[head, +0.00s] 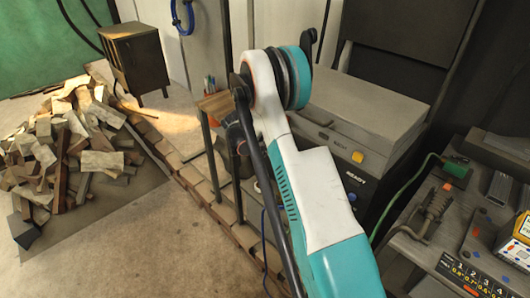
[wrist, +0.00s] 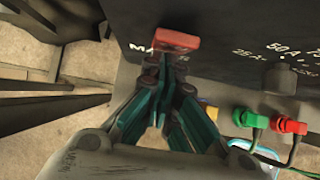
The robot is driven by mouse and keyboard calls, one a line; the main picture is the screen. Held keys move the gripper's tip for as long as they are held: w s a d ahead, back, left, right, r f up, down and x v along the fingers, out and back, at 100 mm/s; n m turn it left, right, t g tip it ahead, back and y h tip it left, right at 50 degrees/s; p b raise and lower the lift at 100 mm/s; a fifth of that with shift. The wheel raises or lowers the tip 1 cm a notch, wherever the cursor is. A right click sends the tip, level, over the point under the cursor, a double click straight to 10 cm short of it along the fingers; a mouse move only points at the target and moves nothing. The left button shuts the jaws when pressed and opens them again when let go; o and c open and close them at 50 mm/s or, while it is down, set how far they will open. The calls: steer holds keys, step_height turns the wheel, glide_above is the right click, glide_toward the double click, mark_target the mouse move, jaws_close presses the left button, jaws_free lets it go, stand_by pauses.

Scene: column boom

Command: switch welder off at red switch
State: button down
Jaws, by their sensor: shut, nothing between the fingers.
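In the wrist view a red switch (wrist: 179,39) sticks out from a dark panel (wrist: 225,35) with white hand lettering, partly covered by my fingers. My gripper (wrist: 168,72) is shut and empty, its teal fingers together. Its tips point at the switch and lie just below it in the picture; I cannot tell whether they touch it. In the head view my white and teal arm hides the gripper and the switch.
Beside the lettering are a dark knob (wrist: 280,78), a green plug (wrist: 250,118) and a red plug (wrist: 290,126) with cables. In the head view a grey-lidded case (head: 355,115) stands behind my arm, a cluttered bench (head: 420,250) at right, a wood pile (head: 75,150) at left.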

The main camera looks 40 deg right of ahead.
steer(key=shift+r+p, duration=0.35)
steer(key=shift+r, duration=0.5)
steer(key=shift+s, duration=0.1)
steer(key=s+a+r+p, duration=0.1)
steer(key=a+r+p, duration=0.2)
steer(key=a+r, duration=0.5)
steer(key=shift+s+a+r, duration=0.15)
steer(key=shift+a+r, duration=0.1)
steer(key=shift+a, duration=0.8)
